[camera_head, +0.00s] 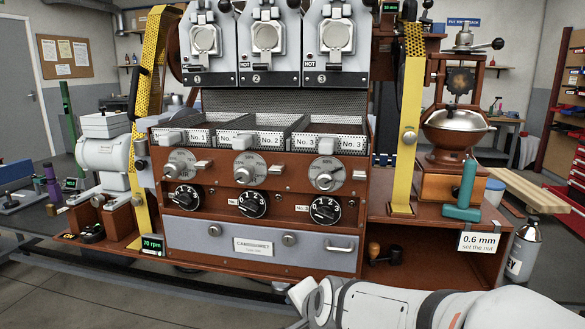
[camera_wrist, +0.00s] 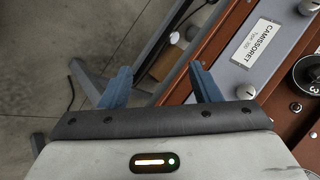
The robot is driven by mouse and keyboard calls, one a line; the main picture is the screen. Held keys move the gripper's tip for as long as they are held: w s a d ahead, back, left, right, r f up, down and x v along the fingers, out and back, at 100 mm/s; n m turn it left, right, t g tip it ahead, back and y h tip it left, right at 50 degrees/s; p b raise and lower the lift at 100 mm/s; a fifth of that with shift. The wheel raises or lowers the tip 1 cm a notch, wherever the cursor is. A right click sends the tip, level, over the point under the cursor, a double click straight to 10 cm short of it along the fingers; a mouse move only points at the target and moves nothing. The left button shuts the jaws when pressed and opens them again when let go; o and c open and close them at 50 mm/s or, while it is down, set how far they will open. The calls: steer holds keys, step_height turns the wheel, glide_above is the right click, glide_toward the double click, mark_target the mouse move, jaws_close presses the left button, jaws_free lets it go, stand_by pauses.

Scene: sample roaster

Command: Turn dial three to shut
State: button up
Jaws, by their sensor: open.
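The roaster's brown front has a row of three black numbered dials; the one at the right (camera_head: 324,211), beside a small No. 3 plate, is free of contact. The middle black dial (camera_head: 252,204) and left black dial (camera_head: 184,197) sit beside it. Above the right one is a silver round dial (camera_head: 326,173) with a lever. My gripper (camera_wrist: 162,80) is open and empty, with its blue fingers apart. In the wrist view one black dial (camera_wrist: 310,74) shows partly at the right edge; I cannot tell which one. In the head view my arm is low, below the front panel.
A grey drawer panel (camera_head: 220,246) with knobs and a handle lies below the dials. Yellow uprights (camera_head: 407,130) flank the machine. A teal tool (camera_head: 465,190) and a 0.6 mm sign (camera_head: 479,242) stand at the right. The floor (camera_wrist: 60,70) left of the machine is open.

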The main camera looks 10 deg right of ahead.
steer(key=w+r+m+t+h+p, duration=0.2)
steer(key=w+r+m+t+p, duration=0.35)
steer(key=r+m, duration=0.65)
steer(key=m+t+h+p, duration=0.25)
steer(key=m+h, duration=0.35)
steer(key=m, duration=0.8)
glide_toward(325, 184)
steer(key=w, duration=0.4)
steer(key=shift+d+f+m+h, duration=0.3)
steer(key=shift+d+m+h, duration=0.1)
steer(key=shift+d+m, duration=0.15)
steer(key=x, duration=0.7)
steer(key=shift+w+d+r, duration=0.15)
steer(key=shift+w, duration=0.1)
steer(key=shift+c, duration=0.4)
steer(key=shift+b, duration=0.3)
steer(key=c, duration=0.9)
